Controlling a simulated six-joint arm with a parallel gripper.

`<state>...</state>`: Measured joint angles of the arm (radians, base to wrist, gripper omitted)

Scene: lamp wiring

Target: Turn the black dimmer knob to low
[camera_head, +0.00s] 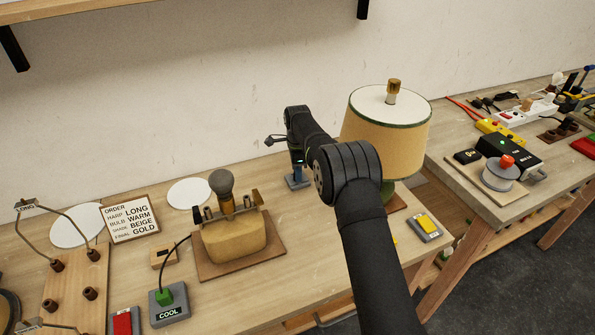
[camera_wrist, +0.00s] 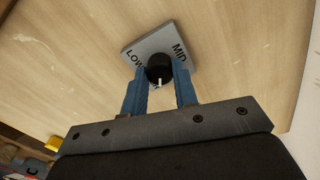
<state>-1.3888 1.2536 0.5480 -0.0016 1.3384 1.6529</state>
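The black dimmer knob (camera_wrist: 159,68) sits on a grey plate (camera_wrist: 150,45) in the wrist view. The plate has LOW printed at the left and MID at the upper right; its lower part is hidden. A white pointer mark on the knob faces down in the picture, toward my gripper's base, and not at LOW or MID. In the head view my gripper (camera_head: 297,162) points down at the plate (camera_head: 298,183), left of the lamp; the knob cannot be made out there.
A lamp with a beige shade (camera_head: 385,135) stands right beside my arm. A tan lamp base (camera_head: 235,235) on a board is to the left, with an order card (camera_head: 131,219) beyond it. A grey switch box with a yellow top (camera_head: 427,224) lies at the right edge.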

